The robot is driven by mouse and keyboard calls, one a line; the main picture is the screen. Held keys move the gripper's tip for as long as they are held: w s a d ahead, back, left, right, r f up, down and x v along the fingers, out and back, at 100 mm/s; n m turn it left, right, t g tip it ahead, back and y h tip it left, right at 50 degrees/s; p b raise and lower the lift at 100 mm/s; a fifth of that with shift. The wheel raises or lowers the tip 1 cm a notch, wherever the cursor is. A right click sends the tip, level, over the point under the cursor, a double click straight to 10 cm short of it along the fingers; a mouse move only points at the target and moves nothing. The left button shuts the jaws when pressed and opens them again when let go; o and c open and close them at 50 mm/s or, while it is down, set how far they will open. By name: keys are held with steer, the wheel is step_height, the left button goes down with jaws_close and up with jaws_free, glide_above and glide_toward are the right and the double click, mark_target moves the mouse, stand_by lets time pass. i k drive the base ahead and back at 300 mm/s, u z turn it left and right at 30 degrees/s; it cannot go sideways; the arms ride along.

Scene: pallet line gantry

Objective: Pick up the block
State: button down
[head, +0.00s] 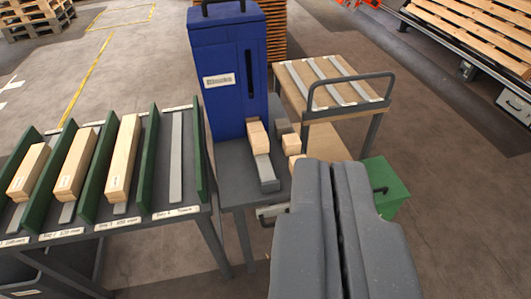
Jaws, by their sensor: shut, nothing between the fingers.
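A light wooden block (258,135) sits at the foot of the blue machine, at the top of a short grey strip on the dark bench. A second small wooden block (291,143) lies to its right, beside a dark grey piece. A third wooden block (296,161) is partly hidden behind my gripper. My gripper (336,168) is at the lower right of the view, its two dark grey fingers shut together and empty. I cannot tell which block the task means, nor whether the fingers touch any.
The blue machine (222,80) stands on the dark bench (232,178). To the left, a rack with green dividers (92,180) holds longer wooden pieces (123,160). A wooden-topped cart (338,95) with a handle stands behind. A green box (383,178) is right of my gripper.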

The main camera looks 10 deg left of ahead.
mark_target(260, 140)
steer(key=k, duration=0.55)
steer(key=u, duration=0.4)
steer(key=i, duration=1.7)
steer(key=z, duration=0.3)
